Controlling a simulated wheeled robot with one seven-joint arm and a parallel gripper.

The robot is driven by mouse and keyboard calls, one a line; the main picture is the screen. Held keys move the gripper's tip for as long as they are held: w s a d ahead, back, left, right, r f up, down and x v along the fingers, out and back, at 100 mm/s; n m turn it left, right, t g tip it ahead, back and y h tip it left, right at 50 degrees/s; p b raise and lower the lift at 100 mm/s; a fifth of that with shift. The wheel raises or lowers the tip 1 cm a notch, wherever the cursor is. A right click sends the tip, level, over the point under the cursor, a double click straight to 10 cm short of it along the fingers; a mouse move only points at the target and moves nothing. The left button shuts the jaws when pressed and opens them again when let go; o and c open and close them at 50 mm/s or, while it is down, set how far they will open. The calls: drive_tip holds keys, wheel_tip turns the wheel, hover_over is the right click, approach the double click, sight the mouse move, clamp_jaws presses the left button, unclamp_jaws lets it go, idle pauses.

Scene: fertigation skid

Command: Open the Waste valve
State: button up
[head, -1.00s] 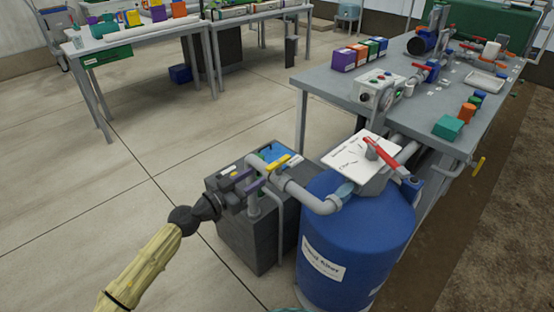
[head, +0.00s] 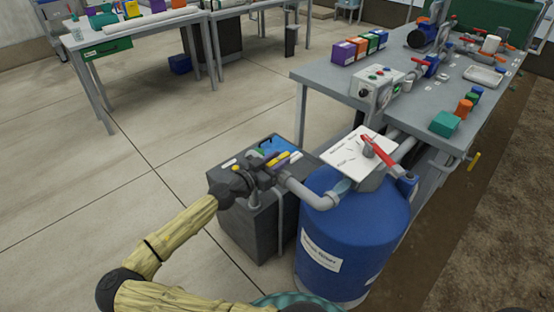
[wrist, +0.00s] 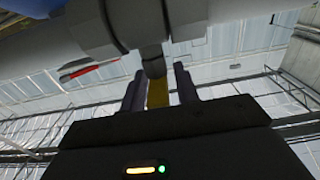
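A valve with a yellow handle (head: 279,160) sits on the grey pipework (head: 315,196) above a dark box. In the wrist view the yellow handle (wrist: 157,93) hangs below a grey pipe (wrist: 95,25), between my two fingers. My gripper (wrist: 160,88) is open around it, with a narrow gap showing on each side. In the head view my gripper (head: 266,176) is at the valve, and its own body and arm hide much of the fingers. I cannot read a Waste label in either view.
A blue tank (head: 350,235) with a white plate (head: 352,152) and a red lever (head: 378,153) stands close to the right. The dark box (head: 258,222) is below my gripper. A grey bench (head: 420,105) holds pumps and small boxes behind. The floor at left is clear.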

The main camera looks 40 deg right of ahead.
clamp_jaws()
